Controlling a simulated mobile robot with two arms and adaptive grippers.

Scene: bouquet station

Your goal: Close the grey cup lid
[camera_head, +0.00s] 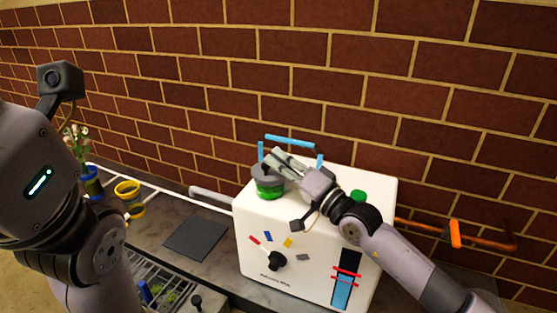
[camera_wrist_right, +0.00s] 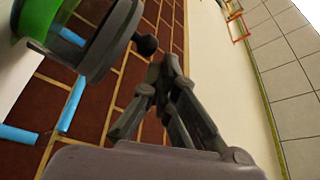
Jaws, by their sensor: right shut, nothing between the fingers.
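The grey cup lid (camera_head: 266,171) is at the top of a green cup (camera_head: 269,188) on the white machine's left top corner. In the right wrist view the lid (camera_wrist_right: 104,48) spans the end of the green cup (camera_wrist_right: 38,18), with a dark round knob (camera_wrist_right: 146,44) outward. I cannot tell whether it is fully seated. My right gripper (camera_head: 272,160) is shut and empty, beside and partly over the lid in the head view. In the wrist view its fingertips (camera_wrist_right: 166,66) are close to the knob, with a gap. My left gripper is out of view.
The white machine (camera_head: 312,222) has a blue handle (camera_head: 289,141) behind the cup and a green cap (camera_head: 358,196) to its right. An orange pipe (camera_head: 490,243) runs along the brick wall. A yellow-rimmed pot (camera_head: 127,189) and flowers (camera_head: 76,140) stand left. A dark mat (camera_head: 195,239) is bare.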

